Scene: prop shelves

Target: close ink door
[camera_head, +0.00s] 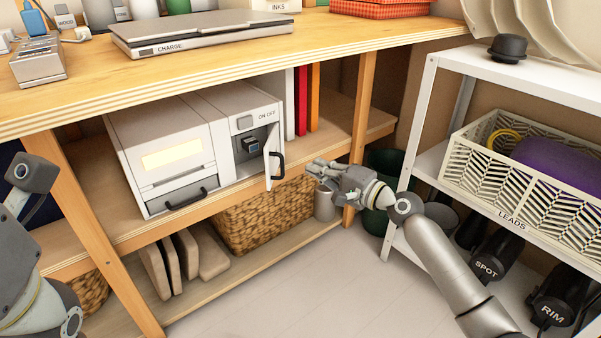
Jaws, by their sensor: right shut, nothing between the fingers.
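A white printer (165,150) stands on the middle shelf under the wooden worktop. Its small ink door (272,156) at the right front stands open, swung outward, with a dark handle on its outer face. Behind it the ink compartment (250,145) shows dark parts inside. My right gripper (316,167) is shut and empty, just right of the ink door and its handle, pointing left.
The worktop above carries a flat closed device (195,32) marked CHARGE. A wooden post (362,110) stands behind my right gripper. A wicker basket (265,215) sits below the printer. A white shelf with a crate (480,150) marked LEADS stands right. The floor (290,290) in front is clear.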

